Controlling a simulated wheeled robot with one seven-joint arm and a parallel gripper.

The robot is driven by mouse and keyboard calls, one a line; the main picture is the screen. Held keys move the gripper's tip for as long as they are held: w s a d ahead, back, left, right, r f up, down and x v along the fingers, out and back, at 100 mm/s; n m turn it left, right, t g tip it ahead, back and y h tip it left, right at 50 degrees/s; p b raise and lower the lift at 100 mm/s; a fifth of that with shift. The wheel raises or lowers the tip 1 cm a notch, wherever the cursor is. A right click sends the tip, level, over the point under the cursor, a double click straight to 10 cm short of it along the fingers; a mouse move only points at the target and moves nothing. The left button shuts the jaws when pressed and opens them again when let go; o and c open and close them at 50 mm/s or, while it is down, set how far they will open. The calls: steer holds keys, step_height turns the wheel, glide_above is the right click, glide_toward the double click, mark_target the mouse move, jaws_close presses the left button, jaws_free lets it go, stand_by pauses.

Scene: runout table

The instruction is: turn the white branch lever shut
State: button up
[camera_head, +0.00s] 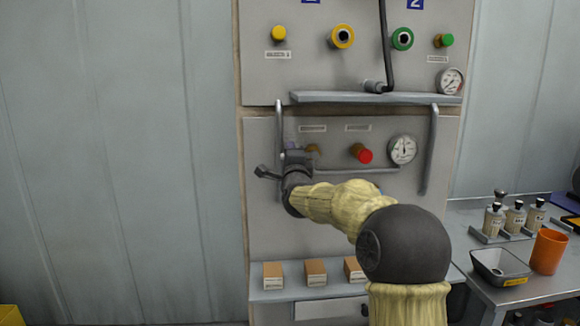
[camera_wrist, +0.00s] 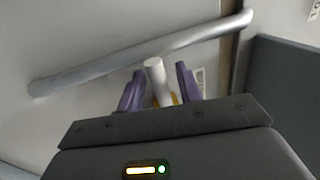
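The white branch lever (camera_wrist: 158,80) shows in the wrist view as a short white stick, with a bit of yellow by its base. My gripper (camera_wrist: 160,69) has its two purple fingers on either side of the lever. The fingers are apart, with narrow gaps seeming to show between them and the lever. In the head view my gripper (camera_head: 291,150) is at the left part of the lower panel, and it hides the lever there.
A grey rail (camera_wrist: 190,38) runs slantwise just beyond the lever. On the lower panel are a red knob (camera_head: 365,156) and a gauge (camera_head: 403,149). A shelf (camera_head: 350,97) juts out above. Small boxes (camera_head: 315,272) stand below. An orange cup (camera_head: 548,251) is at right.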

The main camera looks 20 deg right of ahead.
steer(key=b+v, duration=0.4)
steer(key=v, duration=1.3)
steer(key=shift+s, duration=0.15)
